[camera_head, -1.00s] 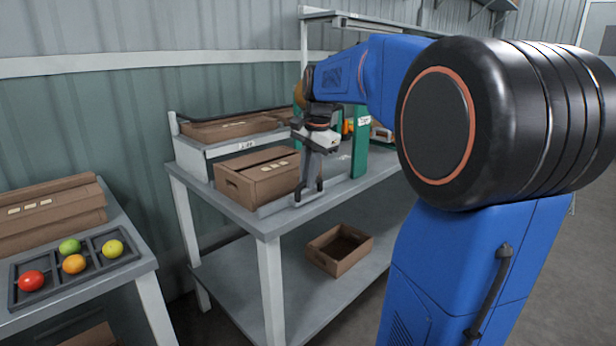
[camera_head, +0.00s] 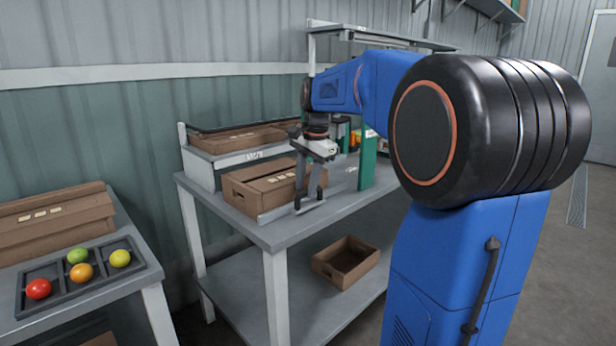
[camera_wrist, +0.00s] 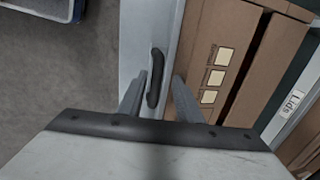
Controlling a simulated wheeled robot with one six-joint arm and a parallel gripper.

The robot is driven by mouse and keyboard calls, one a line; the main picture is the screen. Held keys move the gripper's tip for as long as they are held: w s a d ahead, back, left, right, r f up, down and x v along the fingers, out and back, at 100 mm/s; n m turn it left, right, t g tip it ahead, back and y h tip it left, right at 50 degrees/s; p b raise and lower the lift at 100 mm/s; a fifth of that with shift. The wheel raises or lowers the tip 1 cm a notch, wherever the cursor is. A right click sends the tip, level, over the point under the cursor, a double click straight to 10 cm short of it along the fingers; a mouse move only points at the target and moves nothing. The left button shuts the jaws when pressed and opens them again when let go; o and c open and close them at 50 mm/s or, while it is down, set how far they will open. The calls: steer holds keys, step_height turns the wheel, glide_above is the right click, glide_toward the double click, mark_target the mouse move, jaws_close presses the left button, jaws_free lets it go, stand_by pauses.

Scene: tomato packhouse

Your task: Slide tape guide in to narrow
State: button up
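The tape guide shows as a grey rail (camera_head: 274,214) lying along the front of a closed brown carton (camera_head: 246,196) on the workbench. In the wrist view a black upright handle (camera_wrist: 154,78) stands on the pale grey strip beside the carton (camera_wrist: 210,60). My gripper (camera_head: 310,206) points down at the guide, in front of the carton. In the wrist view my gripper (camera_wrist: 160,88) is open, with one finger on each side of the handle. The left finger is close to the handle, and a gap shows at the right one. I cannot tell whether either touches.
Behind the carton is a raised grey holder (camera_head: 196,167) with flat cartons, labelled "Lids" in the wrist view. A green post (camera_head: 367,163) stands to the right. An open box (camera_head: 346,262) sits on the lower shelf. A fruit tray (camera_head: 132,262) is on the left table.

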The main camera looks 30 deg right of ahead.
steer(key=s+r, duration=0.3)
steer(key=r, duration=1.4)
steer(key=shift+s+d, duration=0.15)
steer(key=shift+d, duration=0.2)
steer(key=s+a+f+n+t, duration=0.1)
steer(key=s+a+f+n, duration=0.4)
steer(key=s+f, duration=0.3)
steer(key=s+a+f+n, duration=0.5)
steer(key=s+f, duration=0.4)
steer(key=f, duration=0.4)
steer(key=s+a+f+n+t, duration=0.1)
steer(key=s+a+f+n, duration=0.4)
steer(key=s+f, duration=0.4)
step_height(320, 180, down, 2)
steer(key=shift+a+f+n+t, duration=0.1)
steer(key=shift+a+n+t, duration=0.2)
steer(key=shift+a+n, duration=0.15)
